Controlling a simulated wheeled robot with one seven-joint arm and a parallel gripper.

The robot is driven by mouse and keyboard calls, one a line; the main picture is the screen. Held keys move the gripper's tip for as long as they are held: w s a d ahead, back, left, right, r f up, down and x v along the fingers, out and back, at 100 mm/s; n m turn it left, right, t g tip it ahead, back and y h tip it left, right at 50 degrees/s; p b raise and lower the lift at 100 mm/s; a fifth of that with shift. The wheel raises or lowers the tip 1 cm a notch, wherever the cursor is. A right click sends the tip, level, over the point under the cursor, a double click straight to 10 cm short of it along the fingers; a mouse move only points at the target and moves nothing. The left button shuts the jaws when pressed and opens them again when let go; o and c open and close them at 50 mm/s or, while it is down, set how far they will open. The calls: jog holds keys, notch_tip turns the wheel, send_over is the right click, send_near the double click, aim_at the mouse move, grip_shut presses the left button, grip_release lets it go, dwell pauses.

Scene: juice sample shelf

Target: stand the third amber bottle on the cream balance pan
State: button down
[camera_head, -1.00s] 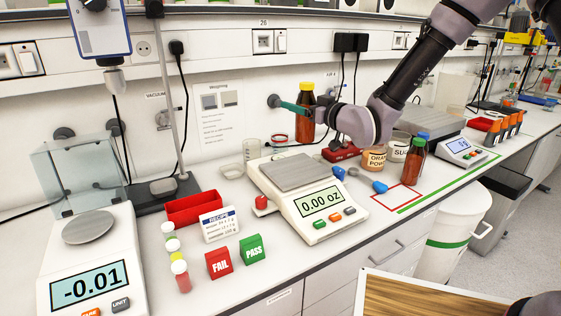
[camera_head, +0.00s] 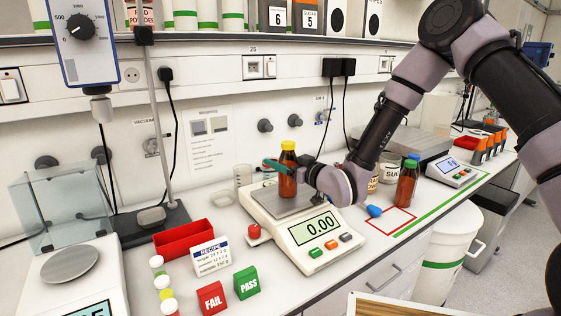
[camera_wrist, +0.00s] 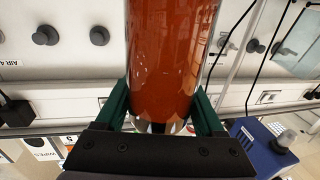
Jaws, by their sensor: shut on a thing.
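An amber bottle with a yellow cap (camera_head: 288,185) is upright in my gripper (camera_head: 279,166), over the grey pan (camera_head: 264,197) of the cream balance (camera_head: 290,236). The balance display reads 0.00; I cannot tell whether the bottle's base touches the pan. In the wrist view, the teal fingers of my gripper (camera_wrist: 162,112) are shut on either side of the amber bottle (camera_wrist: 170,60). An amber bottle with a green cap (camera_head: 405,188) stands to the right, with a blue cap (camera_head: 414,156) showing just behind it.
A red outlined square (camera_head: 389,222) lies right of the balance, with a blue object (camera_head: 374,211) near it. A red knob-like object (camera_head: 254,231) sits at the balance's left. A red tray (camera_head: 184,239), recipe card (camera_head: 211,258), and FAIL (camera_head: 212,298) and PASS (camera_head: 246,283) blocks stand left.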

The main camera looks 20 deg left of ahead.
grip_release()
jog(key=shift+f, duration=0.1)
jog(key=shift+r, duration=0.2)
jog(key=v, duration=1.2)
